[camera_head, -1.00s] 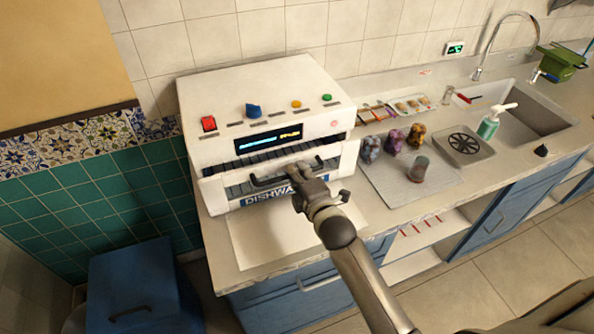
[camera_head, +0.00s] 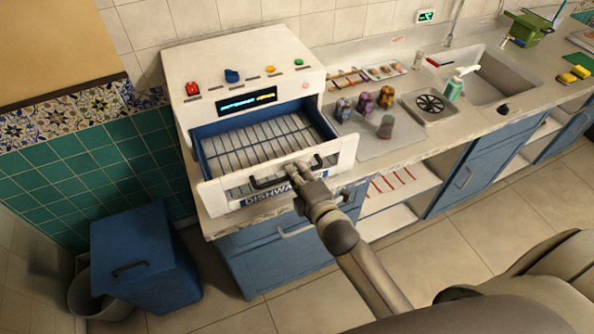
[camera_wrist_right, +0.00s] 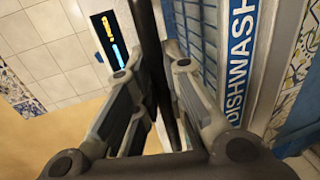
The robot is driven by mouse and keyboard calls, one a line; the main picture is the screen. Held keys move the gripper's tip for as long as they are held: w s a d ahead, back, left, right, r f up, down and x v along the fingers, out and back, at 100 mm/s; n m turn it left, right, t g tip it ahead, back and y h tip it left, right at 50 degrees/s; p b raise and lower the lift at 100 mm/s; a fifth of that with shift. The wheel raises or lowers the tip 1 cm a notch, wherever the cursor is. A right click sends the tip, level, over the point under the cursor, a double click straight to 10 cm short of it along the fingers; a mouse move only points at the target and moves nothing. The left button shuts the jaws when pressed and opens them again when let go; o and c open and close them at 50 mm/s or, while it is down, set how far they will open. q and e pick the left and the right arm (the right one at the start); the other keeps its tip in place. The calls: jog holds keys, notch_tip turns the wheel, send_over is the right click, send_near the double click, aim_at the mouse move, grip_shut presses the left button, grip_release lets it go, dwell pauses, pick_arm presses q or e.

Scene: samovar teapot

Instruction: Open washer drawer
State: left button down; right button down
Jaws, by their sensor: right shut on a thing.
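The white dishwasher (camera_head: 240,68) stands on the counter, with buttons on top and a lit display. Its drawer (camera_head: 225,198) is pulled well out, and the blue-walled inside with a wire rack (camera_head: 262,143) shows. My right gripper (camera_head: 298,172) is at the dark handle (camera_head: 266,182) on the drawer front, shut on it near its middle. In the right wrist view, the fingers (camera_wrist_right: 172,75) close around the dark handle bar, beside the dishwasher lettering (camera_wrist_right: 240,55). My left gripper is not in view.
Several patterned jars (camera_head: 364,103) stand on a grey mat (camera_head: 372,146) to the right of the drawer. A sink (camera_head: 495,82) and soap bottle (camera_head: 454,88) are further right. A blue bin (camera_head: 140,245) stands on the floor at left. Floor in front is free.

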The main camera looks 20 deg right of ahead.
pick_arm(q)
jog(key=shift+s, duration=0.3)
pick_arm(e)
jog(key=c, duration=1.5)
grip_release()
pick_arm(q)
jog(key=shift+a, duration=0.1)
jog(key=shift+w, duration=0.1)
pick_arm(e)
jog(key=v, duration=1.2)
